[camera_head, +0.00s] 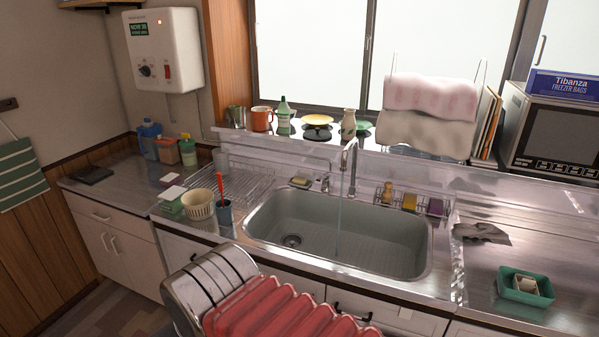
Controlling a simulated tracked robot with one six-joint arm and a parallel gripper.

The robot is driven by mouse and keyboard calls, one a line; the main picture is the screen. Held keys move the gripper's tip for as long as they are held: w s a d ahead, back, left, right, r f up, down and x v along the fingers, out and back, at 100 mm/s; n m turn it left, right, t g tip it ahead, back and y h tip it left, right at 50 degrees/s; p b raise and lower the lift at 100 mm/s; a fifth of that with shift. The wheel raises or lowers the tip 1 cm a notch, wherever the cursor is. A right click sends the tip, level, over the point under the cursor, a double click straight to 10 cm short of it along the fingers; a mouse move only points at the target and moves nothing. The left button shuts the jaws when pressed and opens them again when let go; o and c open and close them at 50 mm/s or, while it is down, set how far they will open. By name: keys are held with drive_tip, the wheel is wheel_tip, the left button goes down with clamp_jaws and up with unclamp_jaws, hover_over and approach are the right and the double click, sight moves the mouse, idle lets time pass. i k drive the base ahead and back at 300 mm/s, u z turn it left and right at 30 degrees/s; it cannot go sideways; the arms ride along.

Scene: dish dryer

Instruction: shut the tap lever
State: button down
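A chrome tap (351,163) stands upright at the back rim of the steel sink (262,222). A thin stream of water (338,222) runs down from its spout into the basin. A small chrome fitting (325,183) sits at the tap's left on the back rim, with a thin pipe or bar above it. Which part is the lever is too small to tell. My gripper is not in view.
A soap dish (300,182) lies left of the tap, and a wire caddy with sponges (410,202) stands to its right. A green tray (525,286) stands right.

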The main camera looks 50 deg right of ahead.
sight(324, 175)
drive_tip(key=z, duration=0.25)
drive_tip(key=i, duration=1.4)
drive_tip(key=z, duration=0.55)
